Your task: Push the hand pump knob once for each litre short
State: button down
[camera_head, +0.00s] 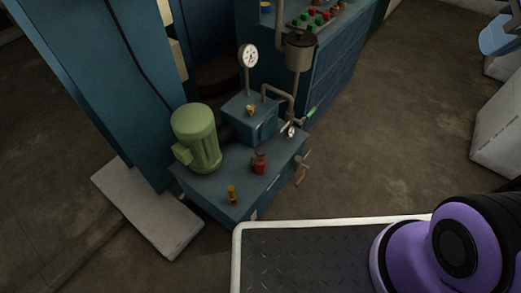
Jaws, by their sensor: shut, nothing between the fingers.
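A blue machine unit (222,187) stands on the floor with a green motor (196,138) on top. I cannot tell which of these is the hand pump knob. A round white dial (249,56) stands on a post above a blue block (247,121); its reading is too small to make out. No litre figure is legible. My gripper is not in view.
A control panel (318,14) with red and green buttons stands behind. Concrete floor (400,130) to the right is clear.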

aim_at(259, 151)
jog(key=i+j, duration=0.1)
jog(key=j, duration=1.3)
jog(key=i+j, duration=0.15)
jog(key=j, duration=0.55)
jog(key=z, duration=1.4)
